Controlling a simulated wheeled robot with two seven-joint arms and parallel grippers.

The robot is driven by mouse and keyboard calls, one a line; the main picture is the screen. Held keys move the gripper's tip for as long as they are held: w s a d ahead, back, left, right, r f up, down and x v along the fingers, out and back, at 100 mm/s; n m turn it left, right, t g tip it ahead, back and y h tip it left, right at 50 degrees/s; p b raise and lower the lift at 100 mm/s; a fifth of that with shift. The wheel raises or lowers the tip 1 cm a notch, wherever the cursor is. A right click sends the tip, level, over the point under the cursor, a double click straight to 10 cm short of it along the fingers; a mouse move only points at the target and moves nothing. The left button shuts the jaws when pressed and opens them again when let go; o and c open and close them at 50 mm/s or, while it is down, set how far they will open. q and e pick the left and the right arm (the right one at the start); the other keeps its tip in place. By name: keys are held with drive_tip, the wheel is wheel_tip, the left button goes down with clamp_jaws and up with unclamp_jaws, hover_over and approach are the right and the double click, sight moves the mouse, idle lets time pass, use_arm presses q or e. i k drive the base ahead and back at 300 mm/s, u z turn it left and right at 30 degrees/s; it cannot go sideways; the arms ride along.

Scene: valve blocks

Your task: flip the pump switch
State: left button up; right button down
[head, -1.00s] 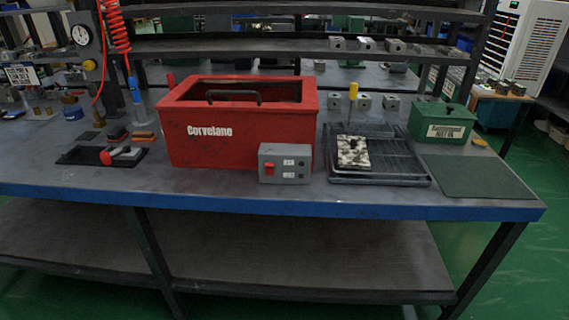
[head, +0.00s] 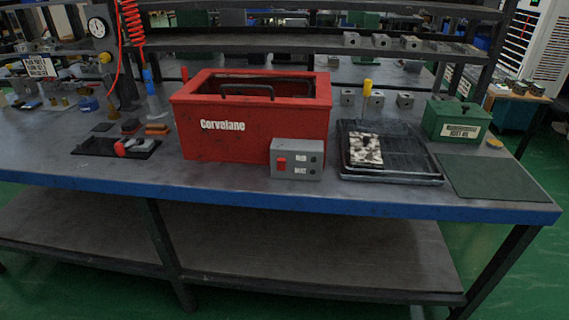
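The pump switch (head: 282,164) is a small red rocker on the left of the front face of a grey control box (head: 297,172). The box also has two white labels and two small dark round spots on its right side. It stands near the front edge of the bench, against the front right of a red open-topped tank (head: 215,140) marked "Corvelane". Whether the switch is up or down is too small to tell. Neither of my grippers is in view.
A black tray (head: 400,174) with a speckled cloth lies right of the control box, and a green mat (head: 487,176) lies beyond it. A green box (head: 449,121) stands behind the mat. A small black tray with a red-tipped tool (head: 128,147) lies left of the tank. The bench front (head: 230,202) is clear.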

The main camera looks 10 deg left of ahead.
sight(281, 162)
drive_tip(key=z, duration=0.6)
drive_tip(key=k, duration=0.65)
drive_tip(key=z, duration=0.6)
drive_tip(key=i, duration=1.05)
drive_tip(key=u, duration=0.75)
